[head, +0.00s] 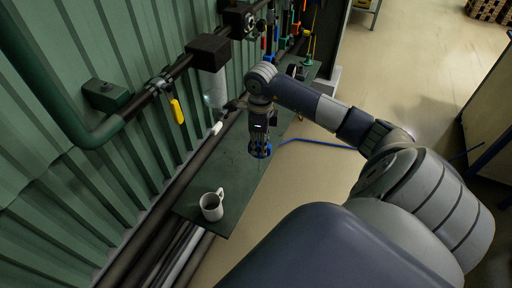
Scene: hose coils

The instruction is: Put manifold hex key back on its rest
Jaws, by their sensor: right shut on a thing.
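My right gripper (260,146) is above the dark green bench shelf (235,180), pointing down, near its right edge. It is shut on a small blue thing with a thin dark shaft hanging below, which looks like the manifold hex key (260,163). The fingers hide most of it. I cannot make out the key's rest for certain; the arm covers part of the shelf behind the gripper. My left gripper is out of view.
A white mug (212,206) stands on the near end of the shelf. Pipes with a yellow-handled valve (177,110) run along the green corrugated wall (60,190) at left. A blue hose (318,142) lies right of the gripper. The floor (400,75) at right is open.

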